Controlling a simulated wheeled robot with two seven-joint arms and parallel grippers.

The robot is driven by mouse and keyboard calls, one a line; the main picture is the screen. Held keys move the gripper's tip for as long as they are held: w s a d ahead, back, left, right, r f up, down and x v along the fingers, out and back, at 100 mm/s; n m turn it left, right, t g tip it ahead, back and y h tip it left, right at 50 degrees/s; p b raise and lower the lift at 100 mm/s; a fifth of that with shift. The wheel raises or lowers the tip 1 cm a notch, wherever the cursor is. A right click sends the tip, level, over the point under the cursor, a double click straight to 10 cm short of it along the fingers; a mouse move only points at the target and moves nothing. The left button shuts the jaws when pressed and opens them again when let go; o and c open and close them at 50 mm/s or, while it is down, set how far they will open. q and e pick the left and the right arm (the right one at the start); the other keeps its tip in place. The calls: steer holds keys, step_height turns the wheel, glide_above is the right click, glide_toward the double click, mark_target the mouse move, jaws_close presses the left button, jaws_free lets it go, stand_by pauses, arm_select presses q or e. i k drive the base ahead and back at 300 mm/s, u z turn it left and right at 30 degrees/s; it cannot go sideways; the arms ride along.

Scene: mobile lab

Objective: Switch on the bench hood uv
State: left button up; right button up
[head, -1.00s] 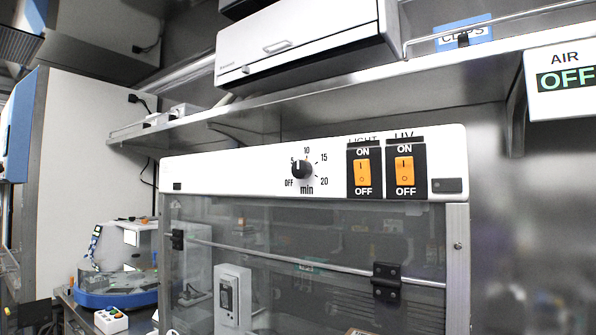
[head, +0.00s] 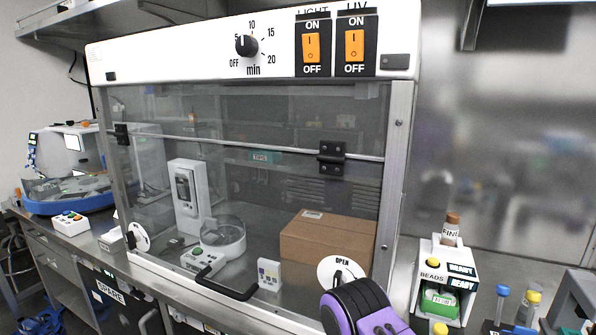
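The bench hood (head: 235,200) is a clear-fronted cabinet with a white control panel (head: 180,48) along its top. The UV switch (head: 354,45) is an orange rocker on a black plate at the panel's right, with ON above and OFF below. The similar LIGHT switch (head: 312,47) is just to its left. I cannot tell which way either rocker is pressed. A black timer knob (head: 247,45) with minute marks sits further left. Its pointer is near the 5 mark. No gripper of mine can be made out in this view.
A purple and black object (head: 358,308) stands out in front of the hood's lower right. A cardboard box (head: 325,240) shows behind the clear front. A beads holder (head: 443,280) and several tubes stand at right. A blue-based device (head: 68,200) stands at left.

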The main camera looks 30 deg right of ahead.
mark_target(354, 39)
steer(key=u, duration=1)
steer(key=k, duration=0.85)
steer(key=z, duration=1)
